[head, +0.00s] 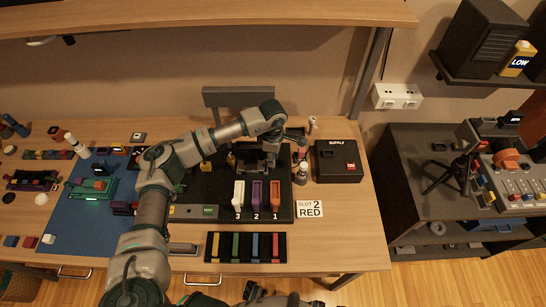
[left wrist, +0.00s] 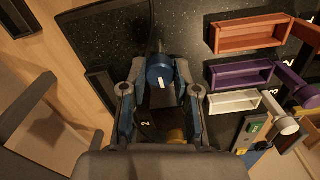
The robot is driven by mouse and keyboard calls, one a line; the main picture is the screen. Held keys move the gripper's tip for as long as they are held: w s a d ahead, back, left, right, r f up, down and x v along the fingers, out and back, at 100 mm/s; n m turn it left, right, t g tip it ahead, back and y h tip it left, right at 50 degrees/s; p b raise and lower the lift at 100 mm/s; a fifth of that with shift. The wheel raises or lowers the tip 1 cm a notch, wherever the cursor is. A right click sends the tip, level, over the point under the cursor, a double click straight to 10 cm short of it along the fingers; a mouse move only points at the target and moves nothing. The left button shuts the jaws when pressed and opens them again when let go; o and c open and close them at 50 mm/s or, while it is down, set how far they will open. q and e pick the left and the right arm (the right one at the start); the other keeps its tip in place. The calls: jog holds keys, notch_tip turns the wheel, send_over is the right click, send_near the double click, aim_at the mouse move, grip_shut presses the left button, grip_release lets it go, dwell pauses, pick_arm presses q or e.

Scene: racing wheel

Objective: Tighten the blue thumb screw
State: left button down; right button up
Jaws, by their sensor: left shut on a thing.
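The blue thumb screw (left wrist: 159,72) shows in the left wrist view as a round blue knob with a white mark, over the dark speckled board. My left gripper (left wrist: 160,84) has one finger on each side of the knob and is shut on it. In the head view my left arm reaches over the dark board (head: 220,190), and the left gripper (head: 269,156) points down at its back part. The screw is hidden there. A dark part at the bottom edge of the head view may be my right gripper (head: 265,294); its jaws are unclear.
White, purple and orange holders (head: 257,194) stand right beside the work spot. A card reading "SLOT 2 RED" (head: 310,206), a black supply box (head: 338,160) and small bottles (head: 302,172) are to the right. A tray of coloured bars (head: 246,247) lies in front.

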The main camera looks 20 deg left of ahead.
pick_arm(q)
jog(key=shift+w+r, duration=0.15)
jog(key=c, duration=0.9)
grip_release()
jog(key=shift+o, duration=0.2)
jog(key=shift+r, duration=0.35)
notch_tip(320, 180, up, 11)
jog(key=shift+a, duration=0.1)
